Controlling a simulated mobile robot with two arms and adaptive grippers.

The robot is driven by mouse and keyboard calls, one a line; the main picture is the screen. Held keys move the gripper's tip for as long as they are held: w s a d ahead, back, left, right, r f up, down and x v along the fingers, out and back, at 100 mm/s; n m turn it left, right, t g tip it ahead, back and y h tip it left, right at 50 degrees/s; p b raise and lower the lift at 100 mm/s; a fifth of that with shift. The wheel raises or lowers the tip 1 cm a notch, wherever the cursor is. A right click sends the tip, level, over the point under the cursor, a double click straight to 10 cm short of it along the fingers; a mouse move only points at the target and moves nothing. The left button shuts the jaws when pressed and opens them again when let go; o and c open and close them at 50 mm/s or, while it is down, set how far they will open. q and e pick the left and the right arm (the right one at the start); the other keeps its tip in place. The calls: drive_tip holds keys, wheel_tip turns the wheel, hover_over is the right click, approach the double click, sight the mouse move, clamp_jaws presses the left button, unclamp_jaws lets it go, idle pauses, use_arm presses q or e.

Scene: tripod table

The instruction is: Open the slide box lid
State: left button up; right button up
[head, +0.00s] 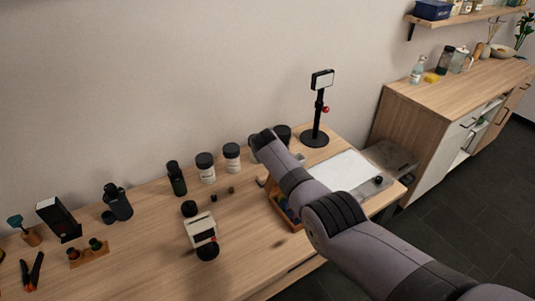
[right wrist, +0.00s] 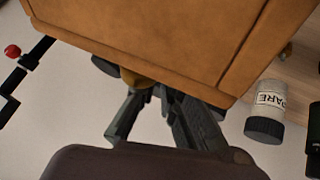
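The slide box is most likely the small wooden box (head: 285,218) on the table in the head view, partly hidden behind my right arm. In the right wrist view a brown wooden panel (right wrist: 190,35) fills the upper part, very close. A rounded brass-coloured knob (right wrist: 135,79) shows below its lower edge. The dark fingers of my right gripper (right wrist: 158,92) point up at the panel, their tips close together beside the knob. Whether they grip it is hidden. In the head view my right gripper is hidden by the arm. My left gripper is in neither view.
A black stand (head: 316,118) with a red knob, white-labelled jars (head: 206,170) and a dark bottle (head: 176,179) stand along the back. A cream device (head: 201,230) stands left of the box. A white sheet (head: 341,175) lies right. Pliers (head: 33,270) lie far left.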

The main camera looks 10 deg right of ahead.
drive_tip(key=shift+o, duration=1.4)
drive_tip(key=shift+s+d+r, duration=0.2)
drive_tip(key=shift+s+r, duration=0.05)
drive_tip(key=shift+r, duration=0.05)
drive_tip(key=o, duration=0.3)
drive_tip(key=shift+w+a, duration=0.15)
drive_tip(key=shift+w, duration=0.05)
drive_tip(key=shift+s+r, duration=0.2)
drive_tip(key=v, duration=1.1)
drive_tip(key=shift+s, duration=0.25)
